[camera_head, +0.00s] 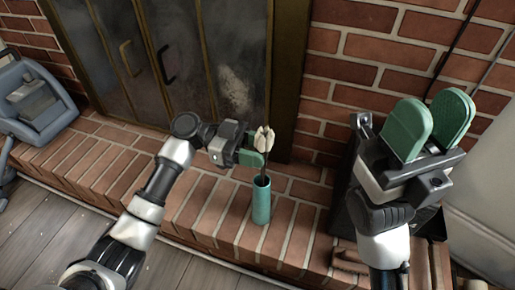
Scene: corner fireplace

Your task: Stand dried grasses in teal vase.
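The teal vase (261,204) stands upright on the brick hearth, in the middle of the view. The dried grasses (264,139) show as a pale, beige head on a thin dark stem directly above the vase. My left gripper (257,157) is at the grasses, with its green fingers shut on them just below the head. The stem runs down to the vase mouth; I cannot tell whether its lower end is inside. My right gripper (430,130) is raised at the right, near the camera, with its two green fingers apart and nothing between them.
A fireplace with dark glass doors (185,60) stands behind the raised brick hearth (200,205). A grey-blue object (38,105) is at the far left. A dark holder with logs (350,262) is at the lower right, partly hidden by my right arm.

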